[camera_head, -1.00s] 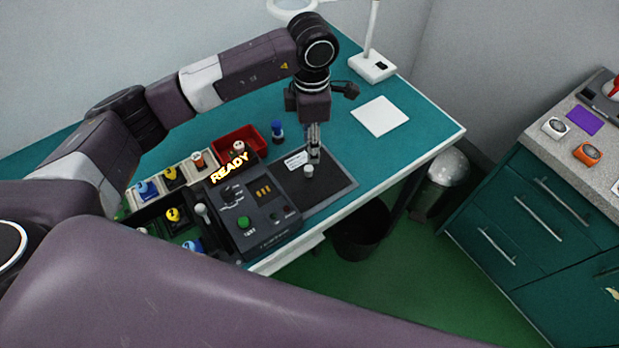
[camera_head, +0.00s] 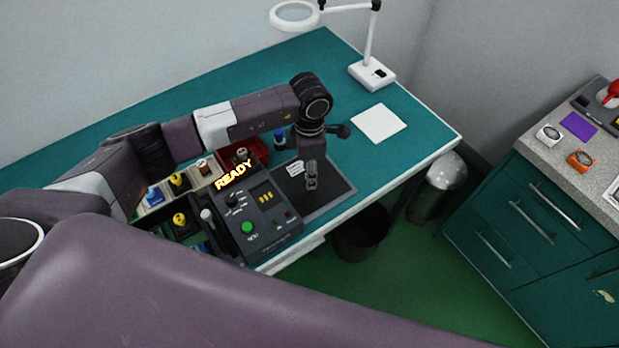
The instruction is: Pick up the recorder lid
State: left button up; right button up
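The dark flat square plate (camera_head: 335,190) beside the control box on the teal table appears to be the recorder lid. A white label (camera_head: 296,169) lies on its upper left part. My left gripper (camera_head: 311,185) points down over the middle of the plate. It covers the spot where a small pale knob stood, so the knob is hidden. I cannot tell whether its fingers are open or shut on the knob. My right gripper is out of view.
The control box (camera_head: 262,215) showing "READY" adjoins the plate on the left. A red bin (camera_head: 261,150), a blue-topped item (camera_head: 279,137) and compartments with coloured pieces (camera_head: 178,181) are close by. A white sheet (camera_head: 379,123) and a lamp base (camera_head: 372,74) stand farther right.

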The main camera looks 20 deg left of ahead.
pick_arm(q)
jog(key=c, duration=1)
grip_shut()
jog(key=shift+r, duration=0.15)
